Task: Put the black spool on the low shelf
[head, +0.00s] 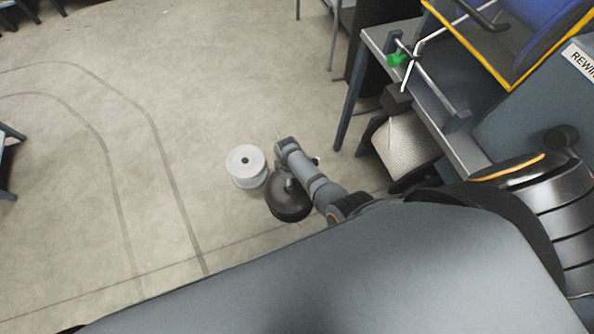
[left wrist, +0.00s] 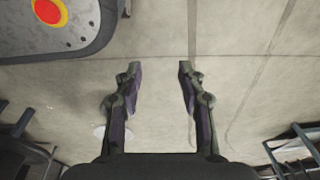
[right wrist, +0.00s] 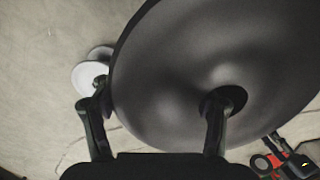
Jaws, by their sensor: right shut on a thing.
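The black spool (head: 290,207) is in my right gripper, seen from above in the head view, partly behind my arm. It fills much of the right wrist view (right wrist: 185,45) as a dark round disc with a central hole. My right gripper (right wrist: 160,97) is shut on it, with one finger at the hole and the other at the rim. My left gripper (left wrist: 158,68) is open and empty above the floor in the left wrist view; it does not show in the head view. I cannot single out the low shelf.
A white spool (head: 246,167) stands on the floor just left of the black one. At the right, a grey bench (head: 467,150) has legs, a rod and a green clip (head: 397,60). A pale roll (head: 405,144) sits below it.

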